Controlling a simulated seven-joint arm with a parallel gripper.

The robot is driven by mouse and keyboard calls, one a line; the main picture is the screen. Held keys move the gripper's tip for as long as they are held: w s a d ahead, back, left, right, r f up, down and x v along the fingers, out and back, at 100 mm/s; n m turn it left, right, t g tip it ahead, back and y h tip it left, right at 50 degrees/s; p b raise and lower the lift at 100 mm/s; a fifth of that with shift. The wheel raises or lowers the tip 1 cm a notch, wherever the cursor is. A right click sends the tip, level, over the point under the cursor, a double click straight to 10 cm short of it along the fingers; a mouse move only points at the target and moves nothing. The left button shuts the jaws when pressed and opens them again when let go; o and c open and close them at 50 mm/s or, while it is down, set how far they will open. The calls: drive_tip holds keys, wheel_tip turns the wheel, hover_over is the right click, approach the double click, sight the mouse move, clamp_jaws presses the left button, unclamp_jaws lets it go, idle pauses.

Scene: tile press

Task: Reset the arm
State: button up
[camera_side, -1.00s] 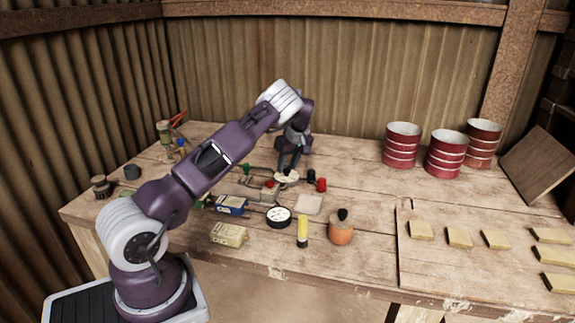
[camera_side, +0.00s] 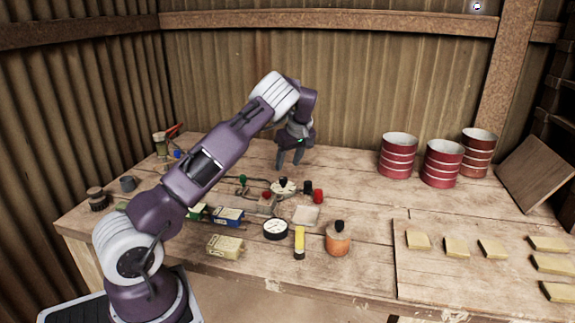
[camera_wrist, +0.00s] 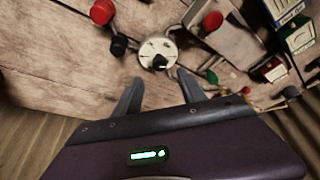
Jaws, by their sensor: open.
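My gripper (camera_side: 290,160) is open and empty. It hangs above the worktable (camera_side: 350,200), just behind a white round device with a black knob (camera_side: 284,187). In the wrist view my gripper (camera_wrist: 157,88) shows its two fingers apart. The white round device (camera_wrist: 150,50) lies just beyond the fingertips, and nothing is between the fingers. My arm is bent over the left half of the table.
Red and black knobs (camera_side: 318,196), a gauge (camera_side: 275,229), a yellow tube (camera_side: 299,242), an orange pot (camera_side: 338,240) and small boxes (camera_side: 226,246) crowd the centre. Red cans (camera_side: 441,163) stand back right. Yellow blocks (camera_side: 455,247) lie on the right. The table's back middle is clear.

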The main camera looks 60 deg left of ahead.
drive_tip(key=s+d+r+m+t+h, duration=0.2)
drive_tip(key=s+d+r+m, duration=0.25)
drive_tip(key=d+r, duration=0.6)
drive_tip(key=s+d+r+m+t+h, duration=0.25)
drive_tip(key=s+d+r, duration=0.45)
drive_tip(key=d, duration=0.6)
drive_tip(key=s+d+m, duration=0.5)
drive_tip(key=s+d, duration=0.2)
drive_tip(key=s, duration=0.3)
drive_tip(key=s+d+f+m+t, duration=0.1)
drive_tip(key=s+d+m, duration=0.5)
drive_tip(key=s, duration=0.4)
drive_tip(key=shift+s+d, duration=0.3)
drive_tip(key=shift+d, duration=0.3)
